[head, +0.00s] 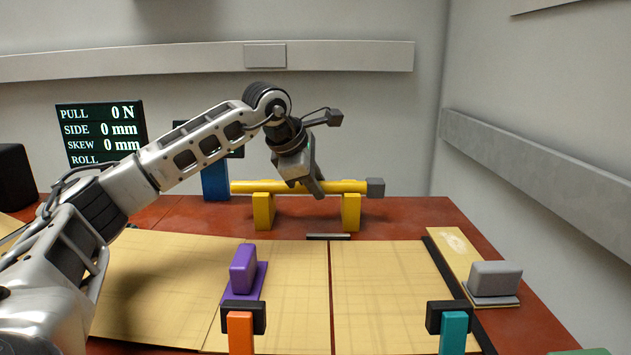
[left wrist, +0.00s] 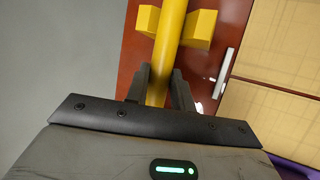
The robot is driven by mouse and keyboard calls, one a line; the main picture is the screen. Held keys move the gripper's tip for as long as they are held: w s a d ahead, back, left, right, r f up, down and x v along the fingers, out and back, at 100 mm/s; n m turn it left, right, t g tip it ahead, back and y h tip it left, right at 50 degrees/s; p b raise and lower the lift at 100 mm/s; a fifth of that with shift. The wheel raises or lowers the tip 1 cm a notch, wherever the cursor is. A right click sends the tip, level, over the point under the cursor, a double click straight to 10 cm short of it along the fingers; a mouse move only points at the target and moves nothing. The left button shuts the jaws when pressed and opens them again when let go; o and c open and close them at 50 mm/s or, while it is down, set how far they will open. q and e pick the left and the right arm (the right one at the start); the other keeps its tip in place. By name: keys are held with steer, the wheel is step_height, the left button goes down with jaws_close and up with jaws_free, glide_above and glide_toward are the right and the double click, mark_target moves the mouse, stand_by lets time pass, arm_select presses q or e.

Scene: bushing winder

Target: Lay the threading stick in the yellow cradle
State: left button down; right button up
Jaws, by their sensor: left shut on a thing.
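The threading stick is a long yellow rod (head: 246,187) with a grey block (head: 375,188) on its right end. It lies level across the two posts of the yellow cradle (head: 350,214) at the back of the table. In the left wrist view the stick (left wrist: 172,40) runs between two yellow prongs of one cradle post (left wrist: 203,26). I cannot tell whether it touches the bottom of the notches. My left gripper (head: 318,190) reaches down from above and is shut on the stick between the posts; its fingers (left wrist: 160,88) flank the rod. My right gripper is not in view.
A screen (head: 100,132) and a blue post (head: 215,180) stand left of the cradle. A small metal bar (head: 328,237) lies before it. Nearer are a purple block (head: 243,268), a grey block (head: 495,278), an orange post (head: 240,333) and a teal post (head: 453,332). The tan sheets (head: 375,290) are mostly clear.

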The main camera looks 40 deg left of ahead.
arm_select(q)
steer(key=shift+f, duration=0.35)
stand_by(0.3)
steer(key=c, duration=1.1)
jaws_free()
steer(key=shift+s+r, duration=0.2)
steer(key=shift+r, duration=0.05)
steer(key=p+v, duration=0.2)
steer(key=v, duration=1.3)
steer(key=shift+s+r, duration=0.1)
